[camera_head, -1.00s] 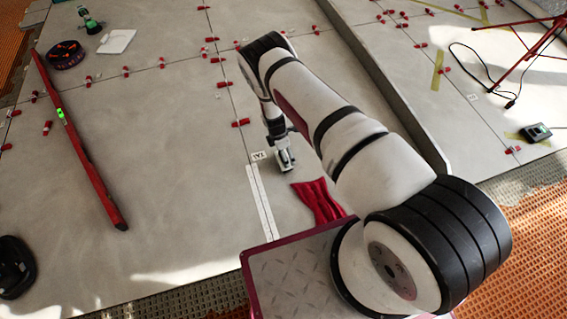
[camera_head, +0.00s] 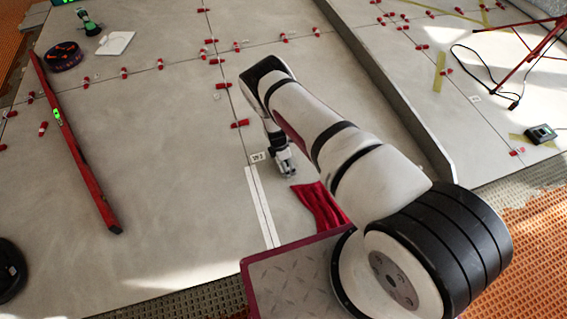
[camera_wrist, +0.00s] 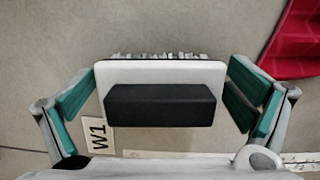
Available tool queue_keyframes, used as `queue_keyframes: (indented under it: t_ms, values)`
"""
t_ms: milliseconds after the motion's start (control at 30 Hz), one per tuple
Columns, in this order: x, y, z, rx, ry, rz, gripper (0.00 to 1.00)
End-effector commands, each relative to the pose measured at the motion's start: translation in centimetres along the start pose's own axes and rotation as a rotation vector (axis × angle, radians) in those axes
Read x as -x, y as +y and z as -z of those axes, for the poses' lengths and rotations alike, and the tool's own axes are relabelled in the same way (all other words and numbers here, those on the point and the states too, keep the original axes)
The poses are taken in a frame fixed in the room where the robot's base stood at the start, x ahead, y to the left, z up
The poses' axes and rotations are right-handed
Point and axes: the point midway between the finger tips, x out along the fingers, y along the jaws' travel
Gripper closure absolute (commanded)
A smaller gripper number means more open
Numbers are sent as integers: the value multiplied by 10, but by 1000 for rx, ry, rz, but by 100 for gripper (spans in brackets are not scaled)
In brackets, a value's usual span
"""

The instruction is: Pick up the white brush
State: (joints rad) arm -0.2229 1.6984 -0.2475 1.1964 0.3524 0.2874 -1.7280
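The white brush (camera_wrist: 160,72) lies bristles away on the grey floor in the wrist view. My gripper (camera_wrist: 160,80) is spread wide, with one green-padded finger at each end of the block. The fingertips are very close to the brush's ends; whether they touch is hard to tell. In the head view my gripper (camera_head: 287,172) is low over the floor beside the W1 label, and the brush is hardly visible there.
A red cloth (camera_head: 318,204) lies just right of my gripper. A white strip (camera_head: 260,205) and the W1 label (camera_head: 258,157) lie to the left. A long red level (camera_head: 75,140) lies farther left. A raised concrete edge (camera_head: 400,105) runs at right.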

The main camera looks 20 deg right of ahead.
Motion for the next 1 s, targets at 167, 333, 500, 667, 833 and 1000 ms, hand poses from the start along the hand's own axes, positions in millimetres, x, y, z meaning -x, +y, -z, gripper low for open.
queue_keyframes:
  t_ms: [167,333,500,667,833,1000]
  values:
    - [0,0,0,0,0,0,50]
    - [0,0,0,0,0,0,53]
    - [1,0,0,0,0,0,53]
    - [9,0,-2,-1,0,0,53]
    - [26,1,-4,-1,1,-1,53]
    - [39,-13,-6,0,0,5,53]
